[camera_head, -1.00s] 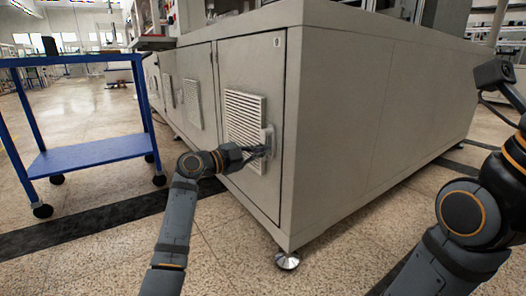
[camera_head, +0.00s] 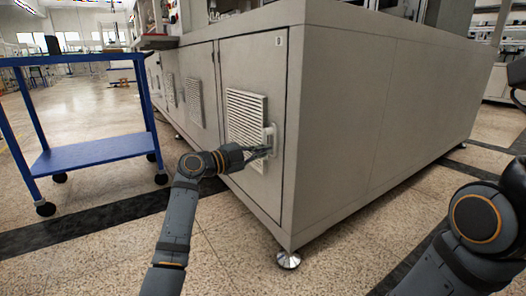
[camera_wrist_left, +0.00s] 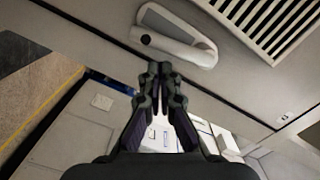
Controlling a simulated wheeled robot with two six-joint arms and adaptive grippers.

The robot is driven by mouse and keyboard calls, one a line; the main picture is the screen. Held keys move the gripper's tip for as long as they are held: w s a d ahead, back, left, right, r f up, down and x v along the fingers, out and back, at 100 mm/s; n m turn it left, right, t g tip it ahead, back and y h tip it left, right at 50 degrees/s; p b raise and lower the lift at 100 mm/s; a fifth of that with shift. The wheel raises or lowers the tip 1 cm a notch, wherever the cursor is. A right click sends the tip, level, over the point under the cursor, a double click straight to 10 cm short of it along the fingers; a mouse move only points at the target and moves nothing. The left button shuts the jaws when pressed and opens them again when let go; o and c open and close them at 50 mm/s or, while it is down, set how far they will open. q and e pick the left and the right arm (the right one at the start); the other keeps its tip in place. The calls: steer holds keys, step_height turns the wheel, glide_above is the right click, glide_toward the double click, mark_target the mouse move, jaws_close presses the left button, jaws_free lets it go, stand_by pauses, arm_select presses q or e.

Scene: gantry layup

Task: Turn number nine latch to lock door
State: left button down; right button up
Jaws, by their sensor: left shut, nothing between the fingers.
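The cabinet door (camera_head: 252,75) nearest the corner carries a small label (camera_head: 278,41) too small to read surely. Its pale latch (camera_head: 271,135) sits beside the vent on the door's right side. My left gripper (camera_head: 265,152) is at the latch, its fingers shut and empty. In the left wrist view the latch (camera_wrist_left: 178,38) is a light handle in an oval plate with a dark round spot at one end. The closed fingertips (camera_wrist_left: 160,72) are just below the handle there; I cannot tell whether they touch it. My right gripper's fingers do not show.
A louvred vent (camera_head: 245,118) is left of the latch. A blue cart (camera_head: 95,153) stands at the left, apart from the cabinet. A levelling foot (camera_head: 288,260) is under the near corner. The speckled floor in front is clear.

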arm_select(q)
steer(key=shift+f, duration=0.1)
steer(key=shift+w+a+f+m, duration=0.45)
steer(key=shift+w+m, duration=0.1)
steer(key=shift+m, duration=0.15)
steer(key=shift+w+a, duration=0.1)
steer(key=shift+w, duration=0.05)
steer(key=shift+f, duration=0.1)
stand_by(0.4)
